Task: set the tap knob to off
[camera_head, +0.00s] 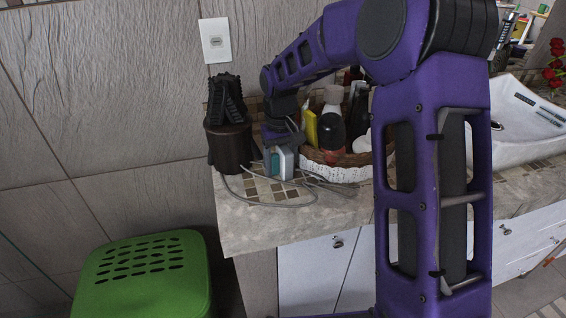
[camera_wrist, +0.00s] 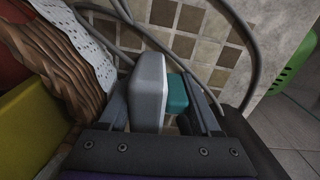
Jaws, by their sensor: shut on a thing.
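I cannot make out a tap or its knob in either view. My gripper (camera_head: 281,150) is low over the left end of the stone counter, between a dark brown round container and a basket, and partly hidden by its own wrist. In the wrist view, my gripper (camera_wrist: 160,108) has its two fingers on either side of a white block (camera_wrist: 150,80) and a teal piece (camera_wrist: 177,94) beside it. It is shut on this white and teal thing; the exact contact is hard to see. The white block also shows in the head view (camera_head: 287,163).
The dark container (camera_head: 229,150) is close on the left, the wicker basket (camera_head: 335,172) of bottles close on the right. Grey cables (camera_head: 270,204) loop over the counter (camera_head: 245,232). A white sink (camera_head: 515,125) is at right, a green lidded bin (camera_head: 145,275) at lower left.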

